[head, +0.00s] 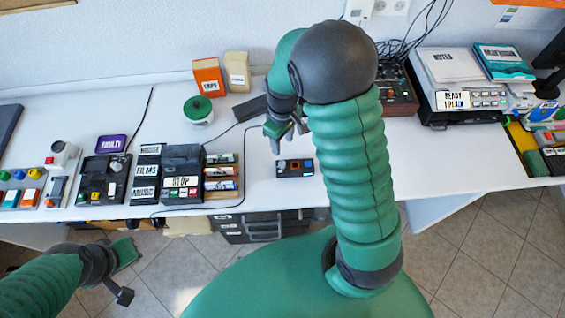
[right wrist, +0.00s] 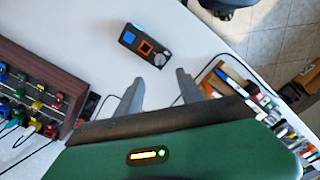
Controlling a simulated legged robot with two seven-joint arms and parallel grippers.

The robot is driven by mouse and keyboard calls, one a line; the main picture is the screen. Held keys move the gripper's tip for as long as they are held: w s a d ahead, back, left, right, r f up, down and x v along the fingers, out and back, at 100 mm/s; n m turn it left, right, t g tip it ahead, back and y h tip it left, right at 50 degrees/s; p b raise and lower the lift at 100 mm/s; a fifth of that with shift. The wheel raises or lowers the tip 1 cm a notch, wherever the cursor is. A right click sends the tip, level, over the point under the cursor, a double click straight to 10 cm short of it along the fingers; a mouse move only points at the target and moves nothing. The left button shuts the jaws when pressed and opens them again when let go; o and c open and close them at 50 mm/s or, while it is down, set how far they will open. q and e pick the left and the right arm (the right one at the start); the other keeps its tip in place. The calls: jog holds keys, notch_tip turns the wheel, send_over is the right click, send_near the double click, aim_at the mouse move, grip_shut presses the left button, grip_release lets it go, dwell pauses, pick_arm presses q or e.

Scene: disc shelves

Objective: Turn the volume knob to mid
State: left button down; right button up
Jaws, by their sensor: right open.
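A small dark box (head: 295,168) lies on the white desk near its front edge. In the right wrist view the box (right wrist: 129,37) shows a blue button, an orange-framed square and a round silver knob (right wrist: 160,59). I see no readable volume label or knob setting. My right gripper (head: 288,138) is open and empty, above the desk just behind the box. In the right wrist view its fingertips (right wrist: 160,77) are apart, with the knob beyond the gap between them, not touched. My left gripper (head: 122,275) is low at the left, off the desk; its opening is unclear.
A mixer with coloured knobs (right wrist: 30,105) stands at the left in the right wrist view. A rack of markers (head: 221,178) and a black STOP device (head: 182,172) stand left of the box. A cable runs between. The desk right of the box is clear.

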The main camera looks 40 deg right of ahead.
aim_at(282, 163)
notch_tip(282, 163, down, 13)
jog(key=shift+r+b, duration=0.1)
jog(key=shift+b, duration=0.2)
jog(key=shift+w, duration=0.1)
grip_shut()
